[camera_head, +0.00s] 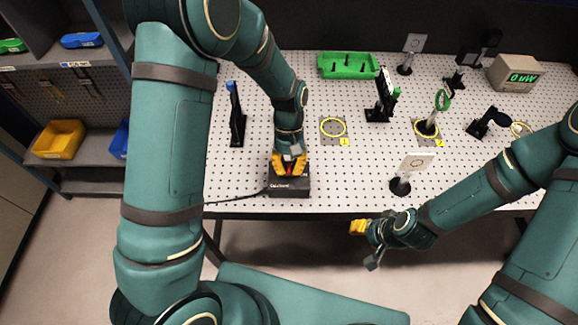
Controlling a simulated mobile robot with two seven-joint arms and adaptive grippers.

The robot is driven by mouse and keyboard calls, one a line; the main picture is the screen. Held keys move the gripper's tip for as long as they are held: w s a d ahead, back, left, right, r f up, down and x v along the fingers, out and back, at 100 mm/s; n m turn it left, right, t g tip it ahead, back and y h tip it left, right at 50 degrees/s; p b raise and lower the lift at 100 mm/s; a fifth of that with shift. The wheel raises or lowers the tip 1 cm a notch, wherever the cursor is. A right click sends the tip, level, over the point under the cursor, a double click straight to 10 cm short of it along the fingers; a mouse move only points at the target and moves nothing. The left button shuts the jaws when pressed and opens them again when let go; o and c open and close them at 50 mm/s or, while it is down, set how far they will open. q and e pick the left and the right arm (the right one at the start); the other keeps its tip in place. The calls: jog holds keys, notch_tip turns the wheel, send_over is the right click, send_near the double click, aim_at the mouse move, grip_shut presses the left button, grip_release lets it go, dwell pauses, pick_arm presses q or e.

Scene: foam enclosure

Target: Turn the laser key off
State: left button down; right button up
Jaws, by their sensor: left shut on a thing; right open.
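A small black laser box (289,188) with a cable on its left stands at the front edge of the perforated white table (260,95). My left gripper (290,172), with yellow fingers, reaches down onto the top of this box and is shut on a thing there. A small red spot shows between the fingers; the key itself is hidden by the gripper, so its position cannot be told. My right gripper (362,238) is open and empty, in front of the table's front edge and right of the box.
A white card on a black post (401,186) stands near the front edge, close to my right arm. A blue-topped black post (236,122) stands left.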

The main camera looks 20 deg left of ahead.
dwell(0.4)
pick_arm(q)
jog(key=c, duration=1.1)
grip_release()
jog(key=v, duration=1.2)
